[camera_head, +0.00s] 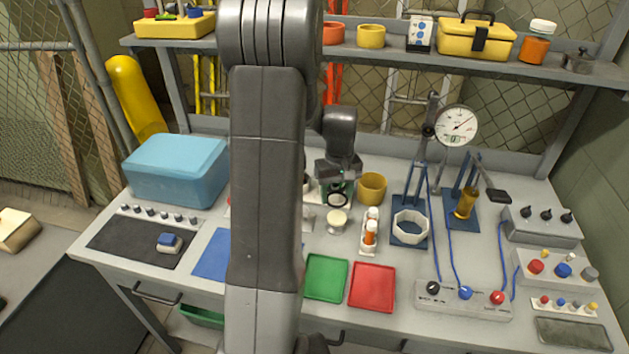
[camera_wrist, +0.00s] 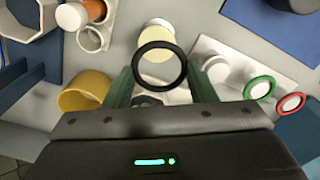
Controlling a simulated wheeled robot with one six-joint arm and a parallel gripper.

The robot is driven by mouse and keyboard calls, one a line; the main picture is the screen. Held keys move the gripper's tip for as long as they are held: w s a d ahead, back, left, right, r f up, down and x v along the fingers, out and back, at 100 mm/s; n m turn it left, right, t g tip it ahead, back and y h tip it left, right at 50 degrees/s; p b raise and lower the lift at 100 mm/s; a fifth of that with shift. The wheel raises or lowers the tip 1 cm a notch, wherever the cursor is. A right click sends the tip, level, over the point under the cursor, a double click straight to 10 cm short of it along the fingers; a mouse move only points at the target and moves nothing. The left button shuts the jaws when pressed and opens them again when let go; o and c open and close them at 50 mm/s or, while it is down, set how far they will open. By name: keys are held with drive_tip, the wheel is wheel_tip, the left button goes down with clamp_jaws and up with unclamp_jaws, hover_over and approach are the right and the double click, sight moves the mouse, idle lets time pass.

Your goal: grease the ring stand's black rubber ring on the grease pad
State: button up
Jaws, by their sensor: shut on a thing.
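My gripper (camera_head: 339,190) is shut on the black rubber ring (camera_wrist: 135,72), which shows upright and face-on between the green fingertips (camera_wrist: 160,78) in the wrist view. The cream, round-topped grease pad (camera_head: 337,217) stands on the bench just in front of and below my gripper. In the wrist view the grease pad (camera_wrist: 158,42) lies behind the ring, partly seen through it. I cannot tell whether they touch. The ring stand (camera_wrist: 215,70) is to the right there, with a green ring (camera_wrist: 260,88) and a red ring (camera_wrist: 290,103). My arm mostly hides it in the head view.
A yellow cup (camera_head: 372,187) stands close right of my gripper. Green (camera_head: 326,277) and red (camera_head: 372,286) trays lie in front. A blue stand with a white octagonal ring (camera_head: 409,227) is farther right.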

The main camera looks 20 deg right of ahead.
sight(337, 216)
drive_tip(key=shift+s+d+f, duration=0.15)
drive_tip(key=shift+s+d, duration=0.05)
drive_tip(key=shift+d, duration=0.05)
drive_tip(key=shift+a+f+b, duration=0.1)
drive_tip(key=shift+f+b, duration=0.5)
drive_tip(key=shift+f, duration=0.2)
drive_tip(key=shift+f+b, duration=1.05)
drive_tip(key=shift+f, duration=0.55)
drive_tip(key=shift+f+b, duration=0.45)
drive_tip(key=shift+f, duration=0.15)
drive_tip(key=n, duration=0.4)
drive_tip(key=shift+n, duration=0.3)
drive_tip(key=m, duration=0.4)
drive_tip(key=shift+m+b, duration=0.3)
drive_tip(key=m, duration=0.4)
drive_tip(key=shift+m, duration=0.3)
